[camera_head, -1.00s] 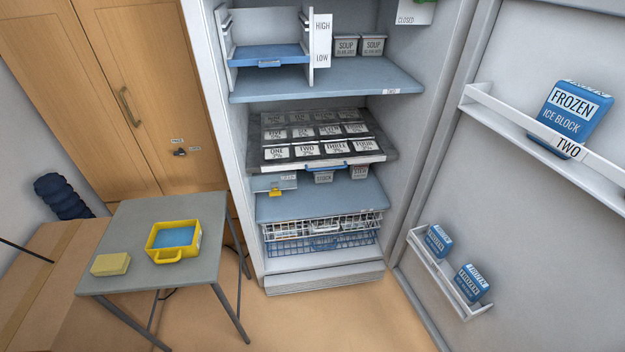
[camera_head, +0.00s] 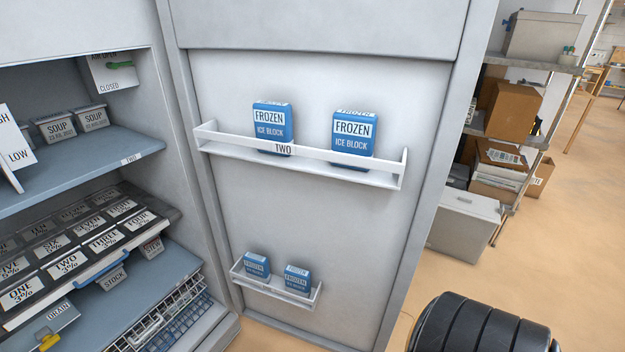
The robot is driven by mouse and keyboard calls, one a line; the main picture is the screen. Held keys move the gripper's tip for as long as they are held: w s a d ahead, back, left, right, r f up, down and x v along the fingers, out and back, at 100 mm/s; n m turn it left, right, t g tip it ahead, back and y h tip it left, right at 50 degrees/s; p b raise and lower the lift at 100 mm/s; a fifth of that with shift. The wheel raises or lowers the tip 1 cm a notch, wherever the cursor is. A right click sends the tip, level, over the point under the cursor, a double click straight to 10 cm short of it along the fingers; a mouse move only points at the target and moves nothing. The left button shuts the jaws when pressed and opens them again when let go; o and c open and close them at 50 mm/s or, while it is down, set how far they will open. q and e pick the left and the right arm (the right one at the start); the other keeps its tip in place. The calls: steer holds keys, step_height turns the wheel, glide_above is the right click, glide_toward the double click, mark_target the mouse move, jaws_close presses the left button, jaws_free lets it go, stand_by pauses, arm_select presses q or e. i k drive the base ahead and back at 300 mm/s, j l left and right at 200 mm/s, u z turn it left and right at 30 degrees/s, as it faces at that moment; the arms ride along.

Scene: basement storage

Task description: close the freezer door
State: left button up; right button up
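The freezer door (camera_head: 300,55) stands wide open, its inner face toward me, to the right of the freezer interior. Its upper rack (camera_head: 345,178), labelled TWO, holds two blue ice blocks (camera_head: 272,128) (camera_head: 353,140). Its lower rack (camera_head: 275,292) holds two more blue blocks (camera_head: 256,265) (camera_head: 297,279). The freezer interior (camera_head: 150,75) shows at the left, with soup tubs (camera_head: 55,127) on a blue shelf (camera_head: 85,165) and a dark labelled tray (camera_head: 150,225) below. Neither of my grippers is in view.
A metal shelving unit (camera_head: 530,60) with cardboard boxes (camera_head: 513,110) stands beyond the door's outer edge, with a grey case (camera_head: 465,222) on the floor. A black ribbed rounded object (camera_head: 480,325) is at the bottom right. The floor (camera_head: 560,240) farther right is clear.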

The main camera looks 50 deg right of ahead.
mark_target(415, 65)
steer(key=k+l+u, duration=0.15)
steer(key=l, duration=0.3)
steer(key=l+u, duration=0.1)
steer(key=l, duration=0.35)
steer(key=k+l+u, duration=0.15)
steer(key=l, duration=0.25)
steer(key=k+l+u, duration=0.1)
steer(key=l, duration=0.3)
steer(key=k+l+u, duration=0.15)
steer(key=k+l, duration=0.15)
steer(key=k+l+u, duration=0.1)
steer(key=l, duration=0.4)
steer(key=k+l+u, duration=0.15)
steer(key=k+l, duration=0.15)
steer(key=l+u, duration=0.25)
steer(key=l, duration=0.75)
steer(key=l+u, duration=0.3)
steer(key=l, duration=0.75)
